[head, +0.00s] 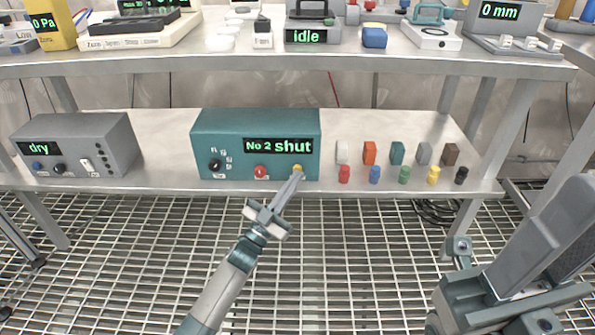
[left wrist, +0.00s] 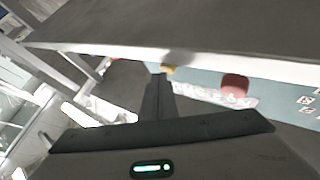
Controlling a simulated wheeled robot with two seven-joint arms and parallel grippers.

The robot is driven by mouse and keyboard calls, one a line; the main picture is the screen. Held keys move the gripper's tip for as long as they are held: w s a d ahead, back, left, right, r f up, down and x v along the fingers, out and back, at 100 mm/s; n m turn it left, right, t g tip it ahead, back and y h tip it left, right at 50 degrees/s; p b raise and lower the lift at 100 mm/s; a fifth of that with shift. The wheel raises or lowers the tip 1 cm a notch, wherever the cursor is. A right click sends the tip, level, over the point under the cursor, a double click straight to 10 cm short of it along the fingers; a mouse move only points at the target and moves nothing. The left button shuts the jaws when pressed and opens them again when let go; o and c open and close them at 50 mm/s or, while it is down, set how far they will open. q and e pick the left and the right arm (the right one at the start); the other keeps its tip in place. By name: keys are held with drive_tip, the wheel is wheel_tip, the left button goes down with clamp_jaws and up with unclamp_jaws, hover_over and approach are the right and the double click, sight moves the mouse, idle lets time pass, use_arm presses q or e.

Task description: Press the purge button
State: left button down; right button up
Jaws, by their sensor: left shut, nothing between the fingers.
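A teal box (head: 255,130) on the lower shelf has a display reading "No 2 shut". Its front carries a black knob (head: 215,165), a red button (head: 260,172) and a yellow button (head: 297,168); I cannot read their small labels. My left gripper (head: 298,175) is shut and empty, its tips right at the yellow button; contact is not clear. In the left wrist view, the shut fingers (left wrist: 160,82) end at the yellow button (left wrist: 168,69), with the red button (left wrist: 235,86) to the right. My right gripper (head: 545,240) is at the lower right, away from the box.
A grey box (head: 75,145) reading "dry" stands left on the lower shelf (head: 165,150). Several small coloured blocks and pegs stand right of the teal box. The upper shelf (head: 180,62) overhangs, holding instruments. Open grating floor (head: 330,260) lies in front.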

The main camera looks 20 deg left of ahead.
use_arm(q)
drive_tip(key=shift+w+a, duration=0.1)
drive_tip(key=shift+w, duration=0.15)
drive_tip(key=shift+s, duration=0.15)
idle(0.5)
drive_tip(key=shift+s+d+p, duration=0.25)
drive_tip(key=shift+s+p, duration=0.3)
drive_tip(key=shift+s, duration=0.1)
drive_tip(key=shift+s+d+p, duration=0.25)
drive_tip(key=shift+s+p, duration=0.2)
drive_tip(key=shift+s, duration=0.35)
drive_tip(key=shift+s+d+p, duration=0.2)
drive_tip(key=shift+s+p, duration=0.25)
drive_tip(key=shift+s, duration=0.35)
drive_tip(key=shift+s+d+p, duration=0.25)
drive_tip(key=shift+s+p, duration=0.2)
drive_tip(key=shift+s, duration=0.35)
